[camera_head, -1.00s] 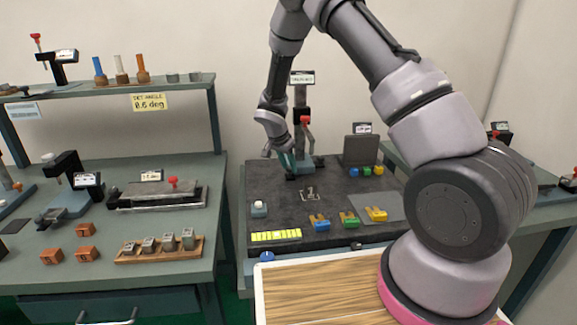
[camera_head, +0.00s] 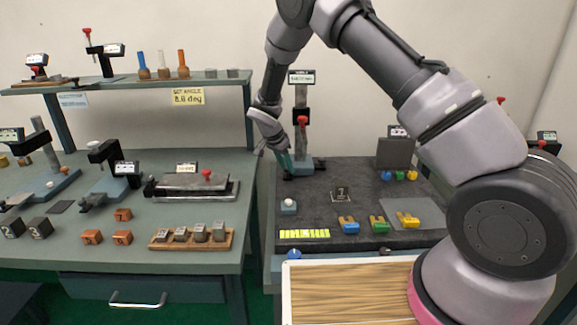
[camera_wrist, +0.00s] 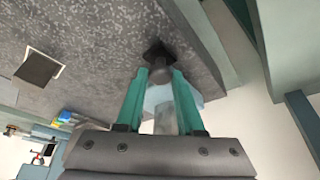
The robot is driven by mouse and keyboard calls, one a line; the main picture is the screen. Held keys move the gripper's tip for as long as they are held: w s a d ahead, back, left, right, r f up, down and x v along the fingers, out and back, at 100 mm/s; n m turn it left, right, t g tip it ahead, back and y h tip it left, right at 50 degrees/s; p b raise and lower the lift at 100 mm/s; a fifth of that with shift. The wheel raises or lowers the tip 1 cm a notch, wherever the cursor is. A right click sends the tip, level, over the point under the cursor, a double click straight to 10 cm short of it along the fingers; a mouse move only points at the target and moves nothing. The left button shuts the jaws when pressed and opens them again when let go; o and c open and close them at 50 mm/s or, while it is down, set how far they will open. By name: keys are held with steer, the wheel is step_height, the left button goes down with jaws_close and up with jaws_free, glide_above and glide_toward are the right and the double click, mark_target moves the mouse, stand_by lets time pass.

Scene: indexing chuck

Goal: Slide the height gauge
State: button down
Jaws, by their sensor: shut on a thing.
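The height gauge (camera_head: 302,90) stands upright at the back left of the dark surface plate (camera_head: 310,215). It has a grey column, a display on top, a red knob and a blue-grey base (camera_head: 306,164). My gripper (camera_head: 285,165) is low at the left side of the base. In the wrist view, the green fingers of my gripper (camera_wrist: 160,75) are shut on a dark round post (camera_wrist: 158,68) with a black diamond-shaped piece at its end. A pale blue part and a grey cylinder show behind it. The post seems to belong to the gauge, but the join is hidden.
A marked square (camera_head: 340,194) lies on the plate, right of and nearer than the gauge. Blue, green and yellow blocks (camera_head: 380,224) stand at the front. A white-topped button box (camera_head: 288,206) is at the left edge.

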steer(key=c, duration=0.5)
jaws_free()
steer(key=shift+a, duration=0.3)
steer(key=shift+c, duration=0.2)
steer(key=shift+r, duration=0.1)
steer(key=v, duration=1)
steer(key=shift+r, duration=0.35)
steer(key=shift+s, duration=0.2)
